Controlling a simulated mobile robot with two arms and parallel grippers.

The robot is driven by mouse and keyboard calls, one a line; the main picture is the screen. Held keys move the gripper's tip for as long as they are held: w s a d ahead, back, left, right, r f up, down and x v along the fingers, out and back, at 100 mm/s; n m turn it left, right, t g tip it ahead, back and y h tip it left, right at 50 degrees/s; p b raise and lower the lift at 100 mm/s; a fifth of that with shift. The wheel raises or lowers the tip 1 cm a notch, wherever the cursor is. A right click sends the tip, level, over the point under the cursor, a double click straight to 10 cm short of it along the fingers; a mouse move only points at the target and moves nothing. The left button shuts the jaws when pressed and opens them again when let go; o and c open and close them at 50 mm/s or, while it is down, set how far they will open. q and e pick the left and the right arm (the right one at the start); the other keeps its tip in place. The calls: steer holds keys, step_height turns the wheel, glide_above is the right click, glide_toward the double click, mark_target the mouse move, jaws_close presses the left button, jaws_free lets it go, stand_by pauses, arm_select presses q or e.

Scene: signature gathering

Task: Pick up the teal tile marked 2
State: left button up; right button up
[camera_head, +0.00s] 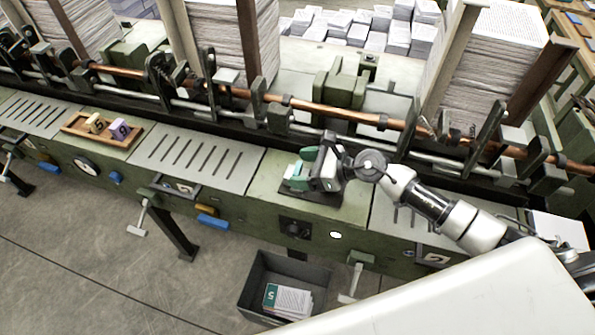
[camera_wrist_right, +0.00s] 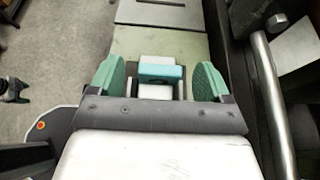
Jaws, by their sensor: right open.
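A teal tile (camera_wrist_right: 160,72) with white parts beside it sits between my right gripper's fingers in the right wrist view; no number can be read on it. In the head view only a sliver of it (camera_head: 297,170) shows, beside the fingers on the green machine bed. My right gripper (camera_wrist_right: 158,82) is open, with one green finger pad on either side of the tile and a visible gap to each. It also shows in the head view (camera_head: 301,169), low over the bed.
A copper-coloured rod (camera_head: 340,115) and upright clamps run behind the gripper. A dark bin (camera_head: 262,275) with printed sheets stands on the floor below.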

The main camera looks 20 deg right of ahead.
steer(key=c, duration=1.1)
